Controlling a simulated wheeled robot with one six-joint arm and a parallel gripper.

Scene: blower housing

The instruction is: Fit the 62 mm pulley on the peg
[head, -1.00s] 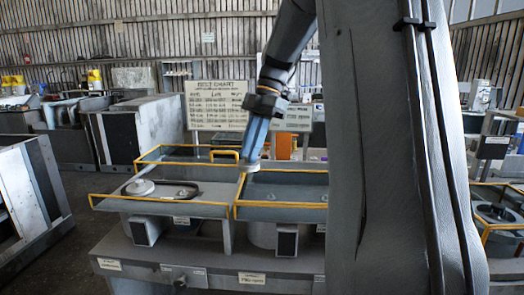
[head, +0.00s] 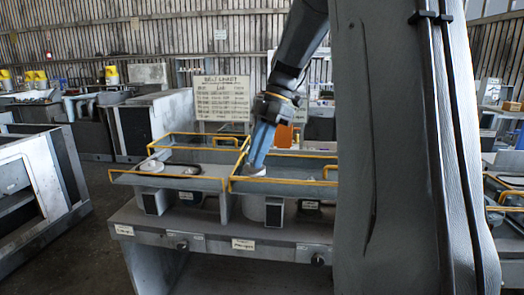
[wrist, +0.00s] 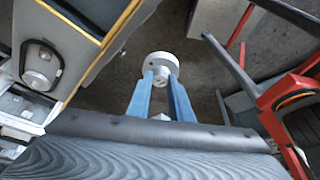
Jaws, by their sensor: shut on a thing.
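My gripper (head: 257,164) is shut on a pale grey round pulley (head: 255,171). In the wrist view, the two blue fingers (wrist: 161,78) pinch the hub of the pulley (wrist: 161,62), whose flat disc faces away from the fingers. Dark floor shows around it there. In the head view, it appears against the yellow-railed right bay (head: 290,187) of the blower housing, near the divider; I cannot tell its height. The left bay (head: 125,178) holds a pale disc (head: 150,166) and a smaller round part (head: 190,171). I cannot make out a bare peg.
A belt chart board (head: 221,98) stands behind the bays; its text is too small to read. A grey cabinet (head: 32,190) stands at left. The wrist view shows a red frame (wrist: 270,100) at right and a yellow-edged bay (wrist: 95,35) at left.

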